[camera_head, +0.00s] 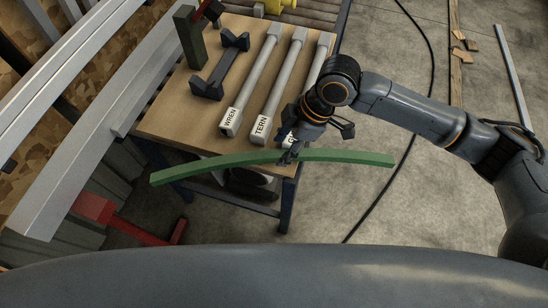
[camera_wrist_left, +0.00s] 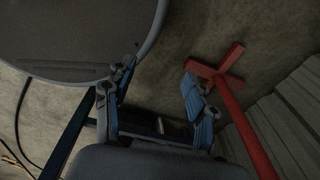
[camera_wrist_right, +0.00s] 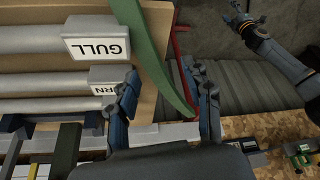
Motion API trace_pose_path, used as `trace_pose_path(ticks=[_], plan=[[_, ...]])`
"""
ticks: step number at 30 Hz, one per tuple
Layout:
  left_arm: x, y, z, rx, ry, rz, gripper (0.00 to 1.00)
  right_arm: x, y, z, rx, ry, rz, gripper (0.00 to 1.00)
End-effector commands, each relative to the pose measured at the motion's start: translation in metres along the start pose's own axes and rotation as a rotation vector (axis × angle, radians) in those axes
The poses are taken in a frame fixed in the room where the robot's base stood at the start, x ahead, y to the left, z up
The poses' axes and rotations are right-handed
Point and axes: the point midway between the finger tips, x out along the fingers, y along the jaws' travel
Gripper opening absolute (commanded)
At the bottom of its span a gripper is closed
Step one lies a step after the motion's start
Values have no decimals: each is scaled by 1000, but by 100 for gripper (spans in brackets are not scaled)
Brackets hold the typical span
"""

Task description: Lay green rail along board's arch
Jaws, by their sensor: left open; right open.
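The green rail (camera_head: 345,156) is a long, slightly curved bar across the near edge of the workbench, its ends overhanging. My right gripper (camera_head: 288,153) is at the rail's middle. In the right wrist view the rail (camera_wrist_right: 157,62) runs between the open fingers (camera_wrist_right: 168,85), with gaps beside it. I cannot tell what supports the rail. My left gripper (camera_wrist_left: 153,100) is open and empty above the floor in the left wrist view; it is hidden in the head view. I cannot make out the board's arch; speckled wood board (camera_head: 28,108) shows at the left.
The workbench (camera_head: 165,118) carries grey bars labelled WREN (camera_head: 250,80) and TERN (camera_head: 281,85), and a GULL bar (camera_wrist_right: 95,38). A dark bracket (camera_head: 220,67) and a dark green block (camera_head: 189,38) stand beyond. Metal beams (camera_head: 75,130) and a red stand (camera_head: 125,220) are left.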

Motion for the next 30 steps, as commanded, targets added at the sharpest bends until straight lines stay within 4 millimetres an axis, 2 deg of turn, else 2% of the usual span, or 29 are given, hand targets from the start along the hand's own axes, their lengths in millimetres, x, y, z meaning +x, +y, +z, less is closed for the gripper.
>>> trace_pose_path(ticks=[4,10,19,20,27,30], plan=[[-8,13,-8,-3,11,16,56,16,0,2,1,-1,-5,50],[-14,13,-13,-1,18,16,56,45,1,3,1,-1,-4,50],[-14,7,-11,2,16,9,56,52,2,4,-1,0,-1,50],[-14,7,-11,2,15,9,56,52,2,4,-1,0,-1,48],[-14,6,-10,0,13,8,56,52,2,4,-1,0,-1,0],[-14,6,-10,0,13,7,56,52,2,4,-1,0,-1,0]])
